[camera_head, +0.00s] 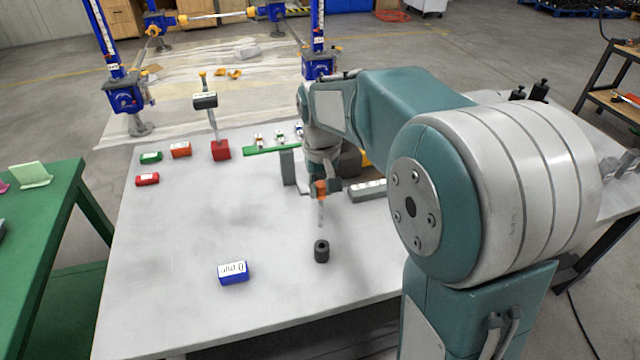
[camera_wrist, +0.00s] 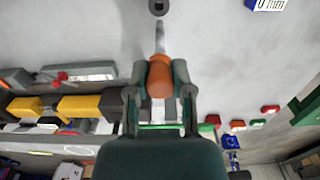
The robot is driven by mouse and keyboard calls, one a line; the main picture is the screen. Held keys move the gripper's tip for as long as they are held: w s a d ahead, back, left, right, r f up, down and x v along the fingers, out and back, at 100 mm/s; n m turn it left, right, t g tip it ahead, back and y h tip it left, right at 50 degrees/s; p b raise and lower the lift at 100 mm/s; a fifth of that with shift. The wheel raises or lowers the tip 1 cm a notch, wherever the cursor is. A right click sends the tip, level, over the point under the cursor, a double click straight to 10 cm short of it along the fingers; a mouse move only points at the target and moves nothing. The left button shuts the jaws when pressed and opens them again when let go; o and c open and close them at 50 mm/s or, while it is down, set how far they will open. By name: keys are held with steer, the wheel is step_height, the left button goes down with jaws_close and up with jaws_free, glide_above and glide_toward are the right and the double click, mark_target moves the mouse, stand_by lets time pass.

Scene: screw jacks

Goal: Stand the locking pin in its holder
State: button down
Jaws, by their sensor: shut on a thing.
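The locking pin (camera_head: 321,205) has an orange head and a grey metal shaft. My gripper (camera_head: 320,186) is shut on its orange head, and the shaft hangs downward above the table. In the wrist view the pin (camera_wrist: 160,42) sticks out beyond the fingers of my gripper (camera_wrist: 160,80). The holder (camera_head: 321,250) is a small black cylinder with a hole in its top, standing on the table in front of the pin. It also shows at the top edge of the wrist view (camera_wrist: 158,7). The pin appears apart from the holder.
The grey table (camera_head: 200,300) is mostly clear around the holder. A blue labelled block (camera_head: 233,272) lies to the left. A red block with a post (camera_head: 220,150), a green rack (camera_head: 262,150) and small coloured blocks stand at the back. A grey bar (camera_head: 368,190) lies right of the gripper.

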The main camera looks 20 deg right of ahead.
steer(key=shift+s, duration=0.1)
steer(key=shift+f, duration=0.2)
glide_above(322, 226)
steer(key=shift+f, duration=5.7)
steer(key=shift+c, duration=2.1)
jaws_free()
step_height(322, 226, up, 12)
steer(key=shift+f, duration=0.1)
